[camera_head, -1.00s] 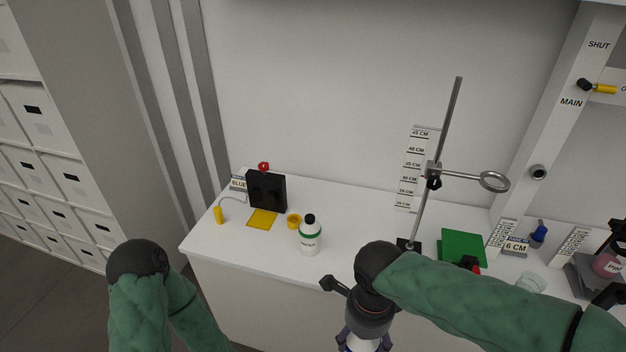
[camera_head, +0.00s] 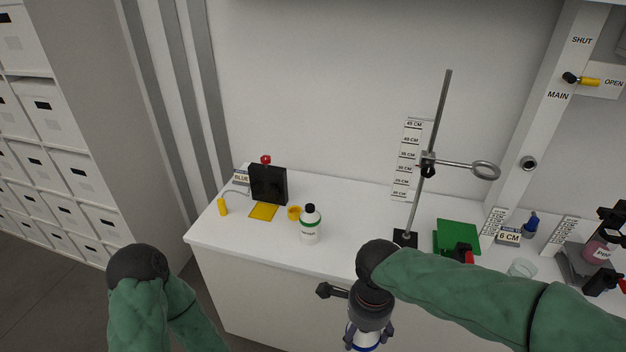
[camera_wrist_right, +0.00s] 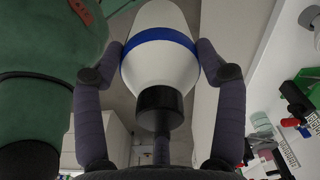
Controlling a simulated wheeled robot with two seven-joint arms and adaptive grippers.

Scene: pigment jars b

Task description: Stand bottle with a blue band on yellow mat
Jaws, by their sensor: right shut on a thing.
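The white bottle with a blue band and black cap (camera_wrist_right: 160,75) is between the fingers of my right gripper (camera_wrist_right: 160,60), which is shut on it. In the head view the bottle (camera_head: 364,338) shows at the bottom edge, partly hidden by my right gripper (camera_head: 369,325), in front of the bench.
A green-banded bottle (camera_head: 309,225) and a small yellow cup (camera_head: 294,213) stand right of the mat. A black block (camera_head: 268,184) stands behind it, and a yellow cylinder (camera_head: 222,207) to its left.

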